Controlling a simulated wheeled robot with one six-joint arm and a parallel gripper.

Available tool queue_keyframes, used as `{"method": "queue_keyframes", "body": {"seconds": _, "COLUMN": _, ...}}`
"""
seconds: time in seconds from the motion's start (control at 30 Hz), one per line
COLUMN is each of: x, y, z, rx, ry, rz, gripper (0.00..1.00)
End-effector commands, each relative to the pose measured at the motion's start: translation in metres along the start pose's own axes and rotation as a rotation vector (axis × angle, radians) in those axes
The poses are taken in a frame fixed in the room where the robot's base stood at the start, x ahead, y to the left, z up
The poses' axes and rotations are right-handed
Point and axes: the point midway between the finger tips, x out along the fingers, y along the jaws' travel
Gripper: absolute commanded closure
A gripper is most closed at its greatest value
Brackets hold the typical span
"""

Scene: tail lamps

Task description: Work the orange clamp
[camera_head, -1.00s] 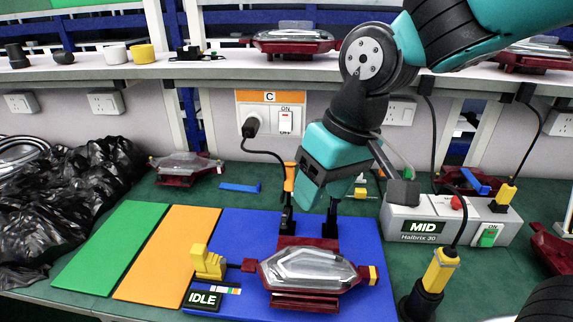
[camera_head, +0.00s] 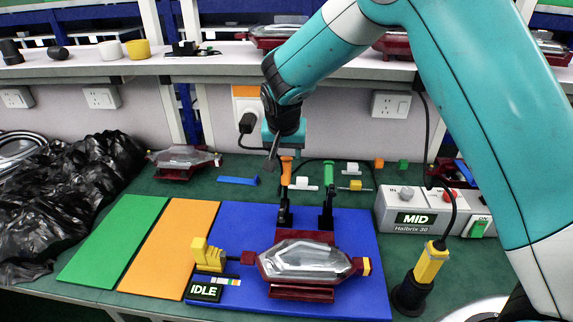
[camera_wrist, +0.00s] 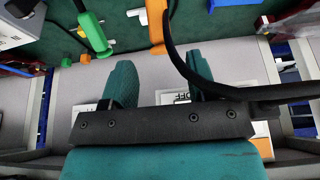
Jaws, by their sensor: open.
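The orange clamp has an upright orange handle (camera_head: 287,170) on a black base (camera_head: 285,217) at the back of the blue mat. The green-handled clamp (camera_head: 328,180) stands to its right. A red tail lamp with a clear lens (camera_head: 305,262) sits in front of both. My gripper (camera_head: 279,147) is open, just behind and above the orange handle in the head view. In the wrist view, the orange handle (camera_wrist: 156,25) shows ahead of the gap between my open fingers (camera_wrist: 160,75). Nothing is held. Whether a finger touches the handle I cannot tell.
A yellow clamp (camera_head: 208,256) and an IDLE display (camera_head: 205,291) are left of the lamp. A grey MID box (camera_head: 410,212) and a yellow-black tool (camera_head: 428,270) stand right. A black cable (camera_wrist: 190,65) crosses close to my fingers in the wrist view. The shelf (camera_head: 190,68) is behind.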

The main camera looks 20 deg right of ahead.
Motion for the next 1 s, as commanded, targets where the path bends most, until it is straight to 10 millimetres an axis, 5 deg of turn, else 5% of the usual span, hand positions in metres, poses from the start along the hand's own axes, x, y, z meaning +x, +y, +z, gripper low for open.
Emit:
{"method": "queue_keyframes", "body": {"seconds": 0.2, "x": 0.046, "y": 0.001, "z": -0.001, "rx": 0.001, "ry": -0.002, "rz": 0.002, "gripper": 0.47}}
{"method": "queue_keyframes", "body": {"seconds": 0.4, "x": 0.073, "y": 0.000, "z": 0.000, "rx": -0.001, "ry": -0.001, "rz": 0.000, "gripper": 0.47}}
{"method": "queue_keyframes", "body": {"seconds": 0.8, "x": 0.081, "y": 0.000, "z": 0.000, "rx": -0.001, "ry": 0.000, "rz": -0.001, "gripper": 0.47}}
{"method": "queue_keyframes", "body": {"seconds": 1.0, "x": 0.081, "y": 0.000, "z": 0.000, "rx": -0.001, "ry": 0.000, "rz": -0.001, "gripper": 0.90}}
